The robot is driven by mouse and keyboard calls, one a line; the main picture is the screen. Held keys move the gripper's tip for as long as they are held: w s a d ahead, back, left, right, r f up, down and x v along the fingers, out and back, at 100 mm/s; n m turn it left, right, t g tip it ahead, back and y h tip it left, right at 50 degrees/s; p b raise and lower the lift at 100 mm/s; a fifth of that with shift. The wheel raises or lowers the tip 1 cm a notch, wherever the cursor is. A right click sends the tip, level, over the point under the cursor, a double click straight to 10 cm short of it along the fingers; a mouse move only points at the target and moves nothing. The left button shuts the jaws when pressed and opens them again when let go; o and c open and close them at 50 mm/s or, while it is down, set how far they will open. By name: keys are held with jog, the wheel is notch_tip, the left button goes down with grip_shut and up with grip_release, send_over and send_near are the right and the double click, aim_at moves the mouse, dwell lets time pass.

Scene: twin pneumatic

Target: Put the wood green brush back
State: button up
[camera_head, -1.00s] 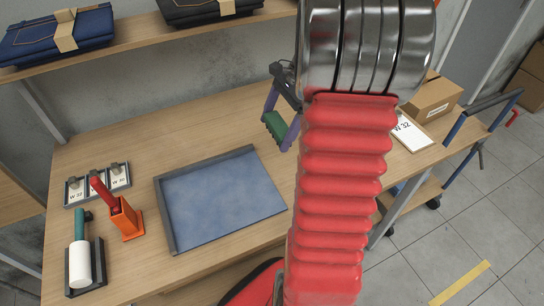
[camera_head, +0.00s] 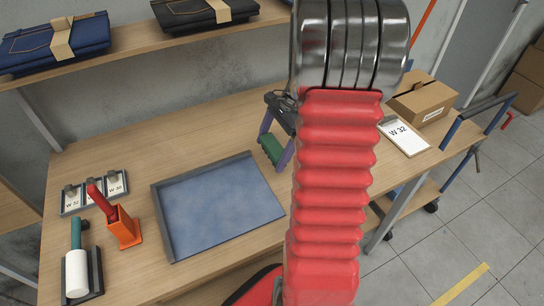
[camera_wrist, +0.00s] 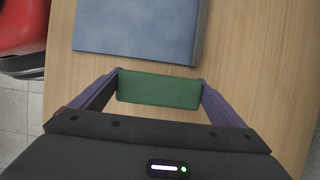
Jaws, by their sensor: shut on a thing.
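My gripper (camera_head: 275,150) is shut on a green block-like brush (camera_head: 270,148), which sits between its purple fingers. In the wrist view the green brush (camera_wrist: 159,90) spans the gap between the fingertips of my gripper (camera_wrist: 160,88). No wooden part of it shows; the rest is hidden. It is over the table, just right of the blue tray; whether it touches the table I cannot tell. A red-handled tool stands in an orange holder (camera_head: 123,228) at the left. A white roller with a teal handle (camera_head: 77,272) rests in a dark holder beside it.
The blue tray (camera_head: 222,208) with a grey rim lies mid-table. Small label holders (camera_head: 93,191) marked W stand at the left. A cardboard box (camera_head: 423,99) and a W 32 card (camera_head: 405,136) are at the right. A shelf with folded jeans (camera_head: 55,42) hangs above. Bare wood lies behind the tray.

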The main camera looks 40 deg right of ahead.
jog(key=shift+f, duration=0.1)
jog(key=shift+f, duration=1.8)
jog(key=shift+f, duration=0.1)
jog(key=o, duration=1.1)
jog(key=shift+d+r, duration=0.1)
jog(key=shift+r, duration=0.25)
jog(key=v, duration=1.1)
jog(key=shift+s+d+r, duration=0.1)
jog(key=shift+d+r, duration=0.05)
jog(key=shift+r, duration=0.1)
